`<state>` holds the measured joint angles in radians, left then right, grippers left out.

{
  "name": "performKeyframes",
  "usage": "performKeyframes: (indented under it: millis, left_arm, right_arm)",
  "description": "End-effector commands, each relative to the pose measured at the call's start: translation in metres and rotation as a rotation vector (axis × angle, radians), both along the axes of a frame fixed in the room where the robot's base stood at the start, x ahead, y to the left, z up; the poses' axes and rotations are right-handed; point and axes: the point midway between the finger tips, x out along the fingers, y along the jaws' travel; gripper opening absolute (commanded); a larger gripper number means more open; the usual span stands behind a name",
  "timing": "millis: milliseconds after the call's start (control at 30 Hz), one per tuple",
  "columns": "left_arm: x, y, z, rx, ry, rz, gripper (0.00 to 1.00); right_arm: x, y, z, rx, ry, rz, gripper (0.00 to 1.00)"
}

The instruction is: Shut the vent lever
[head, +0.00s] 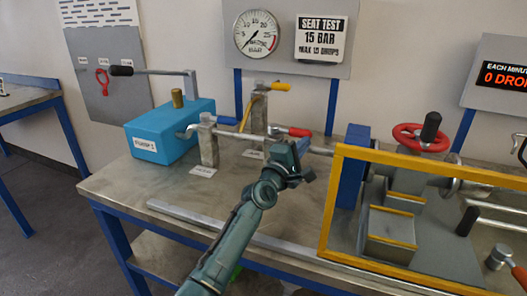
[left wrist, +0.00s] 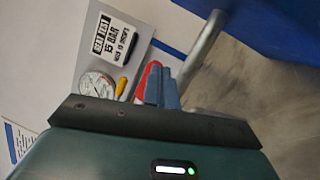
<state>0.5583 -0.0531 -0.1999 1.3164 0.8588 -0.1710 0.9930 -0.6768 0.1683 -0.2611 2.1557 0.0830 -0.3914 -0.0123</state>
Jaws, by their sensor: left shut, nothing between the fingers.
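Two levers sit on the pipework at the back of the bench, and I cannot read the small labels to tell which is the vent. A yellow-handled lever (head: 275,87) tops the taller post, pointing right. A red-handled lever (head: 294,131) lies along the horizontal pipe, pointing right. My left gripper (head: 290,162) is just in front of and below the red handle, fingers shut and empty. In the left wrist view my fingers (left wrist: 162,88) overlap the red handle (left wrist: 150,75); I cannot tell whether they touch. The yellow handle (left wrist: 121,86) shows beyond. My right gripper is not in view.
A blue pump box (head: 165,135) with a long black-gripped handle stands left. A yellow frame (head: 328,205) encloses a red handwheel (head: 420,138) and blocks at right. A pressure gauge (head: 256,33) hangs behind. The bench's front left (head: 150,185) is clear.

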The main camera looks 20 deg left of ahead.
Motion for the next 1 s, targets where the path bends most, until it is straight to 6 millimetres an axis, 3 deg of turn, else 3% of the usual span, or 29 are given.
performKeyframes:
  millis: [267,433,1000]
  left_arm:
    - [0.001,-0.002,0.006,-0.002,-0.007,-0.003,0.00]
    - [-0.010,0.002,0.003,-0.003,-0.007,-0.002,0.00]
    - [-0.113,0.041,-0.020,-0.001,-0.003,0.001,0.00]
  right_arm:
    - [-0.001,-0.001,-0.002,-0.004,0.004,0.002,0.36]
    - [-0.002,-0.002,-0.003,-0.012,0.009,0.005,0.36]
    - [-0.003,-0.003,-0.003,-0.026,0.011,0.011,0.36]
